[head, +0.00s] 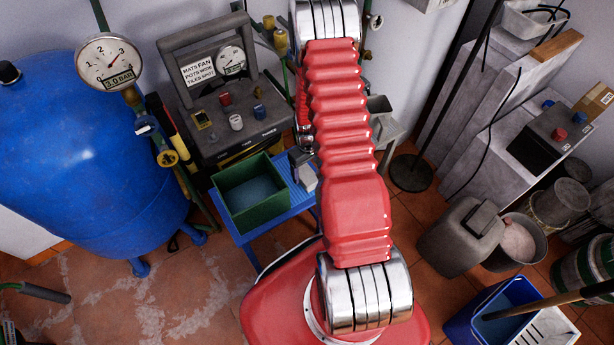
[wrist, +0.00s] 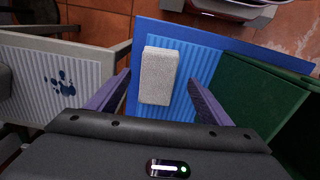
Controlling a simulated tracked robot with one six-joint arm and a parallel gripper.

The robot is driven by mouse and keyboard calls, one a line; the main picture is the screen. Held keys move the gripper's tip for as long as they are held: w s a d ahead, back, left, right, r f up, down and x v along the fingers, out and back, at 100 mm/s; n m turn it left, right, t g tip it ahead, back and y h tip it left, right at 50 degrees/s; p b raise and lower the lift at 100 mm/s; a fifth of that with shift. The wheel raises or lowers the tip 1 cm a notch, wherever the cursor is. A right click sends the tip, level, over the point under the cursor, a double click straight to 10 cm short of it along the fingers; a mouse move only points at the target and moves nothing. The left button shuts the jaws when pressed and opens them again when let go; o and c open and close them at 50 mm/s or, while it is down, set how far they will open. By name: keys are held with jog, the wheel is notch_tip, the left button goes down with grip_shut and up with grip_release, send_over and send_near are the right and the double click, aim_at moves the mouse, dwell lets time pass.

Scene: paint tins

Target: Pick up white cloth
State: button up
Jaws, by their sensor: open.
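A pale, speckled, block-shaped thing, which looks like the white cloth (wrist: 159,72), lies on a blue ribbed table top (wrist: 203,50) in the wrist view. My gripper (wrist: 160,77) is open, with one purple finger on each side of it in the picture. Gaps show between the cloth and both fingers; the height of the fingers over it is hard to judge. In the head view my red arm covers much of the blue table (head: 247,236), and a small pale shape beside the arm may be the cloth.
A green open box (head: 251,192) stands on the blue table; its wall is close to my right finger in the wrist view (wrist: 252,95). A grey ribbed surface with a blue paw mark (wrist: 62,85) is at left. A grey control box (head: 228,110) stands behind.

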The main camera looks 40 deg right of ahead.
aim_at(308, 177)
jog(key=shift+d+f, duration=0.1)
jog(key=shift+f, duration=1.8)
jog(key=shift+c, duration=0.5)
jog(key=c, duration=1)
